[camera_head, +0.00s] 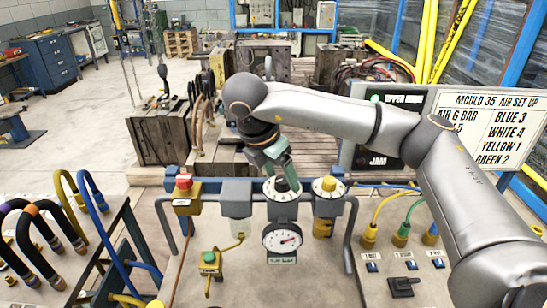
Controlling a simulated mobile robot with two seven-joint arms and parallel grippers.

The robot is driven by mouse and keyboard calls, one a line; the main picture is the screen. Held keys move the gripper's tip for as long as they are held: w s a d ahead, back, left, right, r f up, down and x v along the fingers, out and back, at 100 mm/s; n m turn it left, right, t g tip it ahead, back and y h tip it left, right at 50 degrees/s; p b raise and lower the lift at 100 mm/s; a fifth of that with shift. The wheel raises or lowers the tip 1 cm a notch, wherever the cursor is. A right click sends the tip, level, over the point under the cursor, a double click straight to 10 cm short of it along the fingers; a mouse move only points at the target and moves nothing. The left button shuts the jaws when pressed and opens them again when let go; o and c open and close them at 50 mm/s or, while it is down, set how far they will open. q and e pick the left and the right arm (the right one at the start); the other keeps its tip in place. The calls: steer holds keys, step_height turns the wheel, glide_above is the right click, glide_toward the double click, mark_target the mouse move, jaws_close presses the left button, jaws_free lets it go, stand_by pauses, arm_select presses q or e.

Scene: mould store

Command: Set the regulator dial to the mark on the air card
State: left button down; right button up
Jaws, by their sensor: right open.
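The regulator dial (281,187), a black knob on a white scale ring, sits on the grey air unit. My right gripper (283,172), with green fingers, is open just above it; I cannot tell whether the fingers touch the knob. The air card (490,128) stands at the right, headed "MOULD 35 AIR SET-UP". My left gripper is not in view.
A red button on a yellow box (184,188) is at the left. Coloured hoses (95,190) stand at far left. A green-buttoned yellow box (209,262) is in front.

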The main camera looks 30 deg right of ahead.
steer(key=v, duration=1.2)
steer(key=shift+s+a+f, duration=0.1)
steer(key=shift+s, duration=0.05)
